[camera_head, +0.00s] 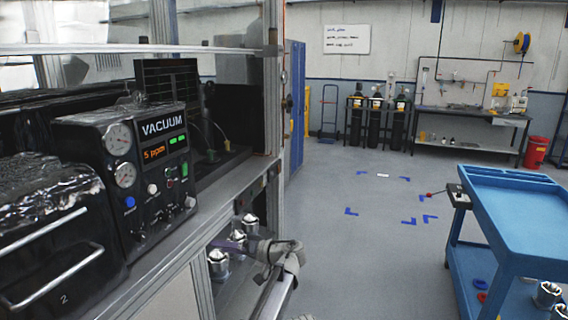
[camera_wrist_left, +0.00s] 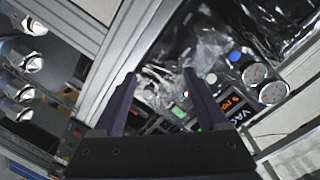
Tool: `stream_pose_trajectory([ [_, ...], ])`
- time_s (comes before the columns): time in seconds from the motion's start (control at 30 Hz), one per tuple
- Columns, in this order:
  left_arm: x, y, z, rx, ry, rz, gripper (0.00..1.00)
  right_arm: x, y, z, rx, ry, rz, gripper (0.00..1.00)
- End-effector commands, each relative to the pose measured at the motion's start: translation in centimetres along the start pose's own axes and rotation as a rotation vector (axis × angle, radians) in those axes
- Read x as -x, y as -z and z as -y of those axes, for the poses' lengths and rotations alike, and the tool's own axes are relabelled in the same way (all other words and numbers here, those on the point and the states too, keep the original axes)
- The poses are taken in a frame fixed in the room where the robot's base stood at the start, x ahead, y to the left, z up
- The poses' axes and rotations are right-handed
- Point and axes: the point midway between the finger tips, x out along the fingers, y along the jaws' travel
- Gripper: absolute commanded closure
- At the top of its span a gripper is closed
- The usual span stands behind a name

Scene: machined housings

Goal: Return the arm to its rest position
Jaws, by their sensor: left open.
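My left gripper (camera_head: 228,243) is small at the lower middle of the head view, beside the front of the bench and close to the metal housings on the lower shelf. In the left wrist view my left gripper (camera_wrist_left: 161,82) has its two dark fingers apart, with nothing between them. The wrist view looks along them to the bench front and the vacuum panel. Metal housings (camera_head: 218,264) stand on the shelf under the bench; several housings (camera_wrist_left: 30,64) also line the left of the wrist view. My right gripper is in neither view.
The vacuum unit (camera_head: 160,150) with gauges sits on the bench, whose front edge (camera_head: 190,220) runs close to my left arm. A blue cart (camera_head: 515,195) stands at the right, with housings on its lower shelf. The floor between (camera_head: 340,250) is clear.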

Motion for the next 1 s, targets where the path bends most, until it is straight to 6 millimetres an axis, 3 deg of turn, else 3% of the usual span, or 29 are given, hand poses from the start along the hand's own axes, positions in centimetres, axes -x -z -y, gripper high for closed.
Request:
stream_pose_trajectory([
  [0.27,-2.4,-6.8,0.1,-0.092,-0.150,0.167,0.25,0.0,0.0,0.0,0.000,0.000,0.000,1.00],
  [0.47,-3.3,-14.4,0.0,-0.185,-0.357,0.343,0.25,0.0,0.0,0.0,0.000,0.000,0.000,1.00],
  [0.6,-2.2,-21.4,0.0,-0.253,-0.598,0.488,0.25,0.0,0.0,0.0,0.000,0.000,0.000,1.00],
  [0.7,-0.8,-24.6,-0.1,-0.280,-0.752,0.555,0.25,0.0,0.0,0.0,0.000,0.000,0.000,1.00],
  [1.0,3.6,-29.8,0.4,-0.294,-1.081,0.640,0.25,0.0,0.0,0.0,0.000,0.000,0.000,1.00],
])
